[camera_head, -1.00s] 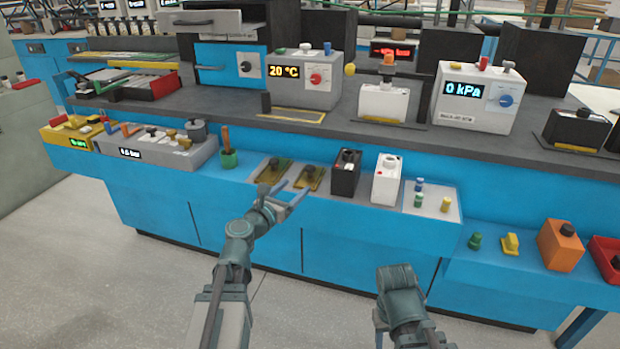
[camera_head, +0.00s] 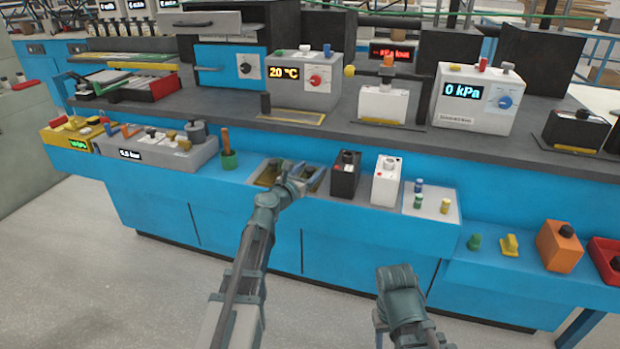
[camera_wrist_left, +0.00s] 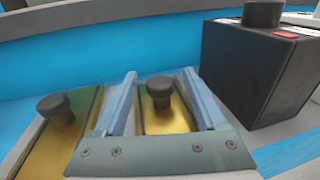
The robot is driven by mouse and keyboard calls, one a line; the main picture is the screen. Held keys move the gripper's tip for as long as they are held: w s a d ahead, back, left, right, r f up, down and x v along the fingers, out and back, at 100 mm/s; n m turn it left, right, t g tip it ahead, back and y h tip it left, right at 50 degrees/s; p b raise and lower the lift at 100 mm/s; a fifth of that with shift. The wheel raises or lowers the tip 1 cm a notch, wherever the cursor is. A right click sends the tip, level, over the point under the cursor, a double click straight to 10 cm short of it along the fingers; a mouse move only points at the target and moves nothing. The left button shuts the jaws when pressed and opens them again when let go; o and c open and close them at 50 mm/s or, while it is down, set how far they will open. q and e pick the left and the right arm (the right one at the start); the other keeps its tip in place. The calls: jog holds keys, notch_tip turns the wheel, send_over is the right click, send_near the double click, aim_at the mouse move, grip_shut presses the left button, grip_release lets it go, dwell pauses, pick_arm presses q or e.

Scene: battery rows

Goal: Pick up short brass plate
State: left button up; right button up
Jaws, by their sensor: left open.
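Two brass plates with black knobs lie side by side on the lower blue ledge. The right brass plate (camera_wrist_left: 168,118) is between the fingers of my left gripper (camera_wrist_left: 159,78), with its black knob (camera_wrist_left: 160,88) standing in the gap. The left brass plate (camera_wrist_left: 45,152) lies outside the left finger; it shows partly in the head view (camera_head: 267,174). I cannot tell which plate is shorter. My left gripper (camera_head: 303,173) is open and empty, pointing down at the right plate, which it partly hides. My right arm is at lower right; its fingers cannot be made out.
A black battery box (camera_head: 345,175) stands close to the right of the gripper, and a white box (camera_head: 386,182) beyond it. A white card (camera_head: 432,204) with small pegs lies further right.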

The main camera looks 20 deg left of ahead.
aim_at(310, 168)
pick_arm(q)
grip_shut()
dwell(0.3)
jog(key=shift+r, duration=0.15)
dwell(0.3)
notch_tip(310, 168, up, 9)
jog(key=p, duration=0.9)
jog(key=shift+r+p, duration=0.45)
jog(key=shift+p, duration=0.1)
